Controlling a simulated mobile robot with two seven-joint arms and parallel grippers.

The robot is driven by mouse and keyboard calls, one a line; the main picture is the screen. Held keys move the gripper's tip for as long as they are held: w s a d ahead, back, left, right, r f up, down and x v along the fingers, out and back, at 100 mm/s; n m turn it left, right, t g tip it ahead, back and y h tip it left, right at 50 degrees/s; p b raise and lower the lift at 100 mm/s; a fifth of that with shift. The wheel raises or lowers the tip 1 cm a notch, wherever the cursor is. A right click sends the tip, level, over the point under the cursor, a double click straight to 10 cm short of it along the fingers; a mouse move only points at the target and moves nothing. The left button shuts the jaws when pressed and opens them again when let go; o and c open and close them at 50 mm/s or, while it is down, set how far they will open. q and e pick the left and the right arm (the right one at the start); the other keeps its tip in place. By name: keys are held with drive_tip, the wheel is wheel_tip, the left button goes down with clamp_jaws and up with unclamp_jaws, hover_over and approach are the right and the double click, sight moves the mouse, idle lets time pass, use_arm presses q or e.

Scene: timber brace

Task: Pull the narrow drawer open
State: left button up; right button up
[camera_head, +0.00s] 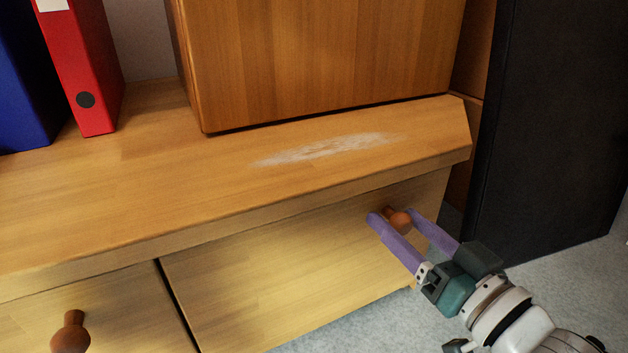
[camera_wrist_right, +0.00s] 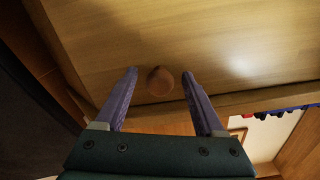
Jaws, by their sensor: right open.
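A wooden cabinet has two drawer fronts side by side under its top. The right drawer front (camera_head: 285,275) looks closed and carries a round brown knob (camera_head: 397,219) near its right end. The left drawer front (camera_head: 125,300), cut off by the frame, has its own brown knob (camera_head: 70,333). I cannot tell from this view which drawer is narrower. My right gripper (camera_head: 393,214) is open, with its purple fingers on either side of the right knob. In the right wrist view the knob (camera_wrist_right: 160,81) sits between the fingertips, with gaps on both sides. My left gripper is not in view.
A large wooden box (camera_head: 320,60) stands on the cabinet top (camera_head: 200,180), which has a pale scuffed patch. A red binder (camera_head: 85,70) and a blue binder (camera_head: 25,90) stand at the left. A tall black panel (camera_head: 550,130) rises right of the cabinet. Grey floor (camera_head: 590,280) shows in front.

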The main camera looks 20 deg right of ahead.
drive_tip(key=shift+w, duration=0.25)
drive_tip(key=shift+s, duration=0.1)
clamp_jaws()
idle(0.4)
idle(0.9)
